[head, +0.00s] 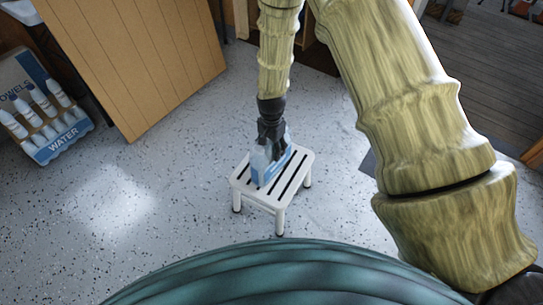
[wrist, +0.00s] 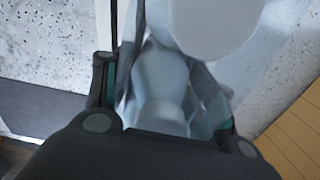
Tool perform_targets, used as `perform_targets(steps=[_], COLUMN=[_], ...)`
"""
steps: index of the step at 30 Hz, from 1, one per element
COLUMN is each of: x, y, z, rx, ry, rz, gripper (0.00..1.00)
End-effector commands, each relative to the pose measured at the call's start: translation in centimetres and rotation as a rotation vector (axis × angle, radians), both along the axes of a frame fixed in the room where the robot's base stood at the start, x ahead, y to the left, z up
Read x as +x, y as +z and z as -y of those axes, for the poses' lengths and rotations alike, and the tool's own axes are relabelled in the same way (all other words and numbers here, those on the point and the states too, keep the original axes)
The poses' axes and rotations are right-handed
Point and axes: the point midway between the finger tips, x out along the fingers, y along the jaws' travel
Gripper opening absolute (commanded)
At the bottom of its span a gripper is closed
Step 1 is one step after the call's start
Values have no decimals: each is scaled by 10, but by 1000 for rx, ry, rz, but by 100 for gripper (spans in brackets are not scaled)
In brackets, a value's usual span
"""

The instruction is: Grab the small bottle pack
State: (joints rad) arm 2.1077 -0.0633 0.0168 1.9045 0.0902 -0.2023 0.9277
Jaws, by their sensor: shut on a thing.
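The small bottle pack (head: 260,167), pale with a blue band, is on the slatted top of a white step stool (head: 296,158). My gripper (head: 271,138) reaches down from above and is shut on the pack's upper part, hiding some of it. In the wrist view, pale blue-white bottles (wrist: 160,75) and a large white rounded end (wrist: 215,25) show between the dark fingers under clear wrap. The pack looks to be resting on the stool, though I cannot tell whether it is slightly lifted.
A larger pack (head: 45,112) of white bottles marked "WATER" stands on the speckled floor at left. A brown slatted wooden panel (head: 140,60) is beside it. Speckled floor (head: 170,215) around the stool is clear. A dark grey mat (head: 480,75) lies at upper right.

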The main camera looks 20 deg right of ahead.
Motion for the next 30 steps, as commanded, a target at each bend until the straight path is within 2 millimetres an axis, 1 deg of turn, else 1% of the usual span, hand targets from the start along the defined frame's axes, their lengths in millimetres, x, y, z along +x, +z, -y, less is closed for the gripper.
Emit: perform_targets(steps=[1, 4, 5, 17, 20, 29, 30], x=[0, 0, 0, 1, 1, 1, -4], y=[0, 0, 0, 4, 10, 40, 38], z=[0, 0, 0, 0, 0, 0, -2], rx=[-1, -1, -1, 0, 0, 0, -1], ry=[0, 0, 0, 0, 0, 0, 1], rz=[-1, -1, -1, 1, 3, 3, -1], gripper=[19, 1, 0, 0, 0, 0, 0])
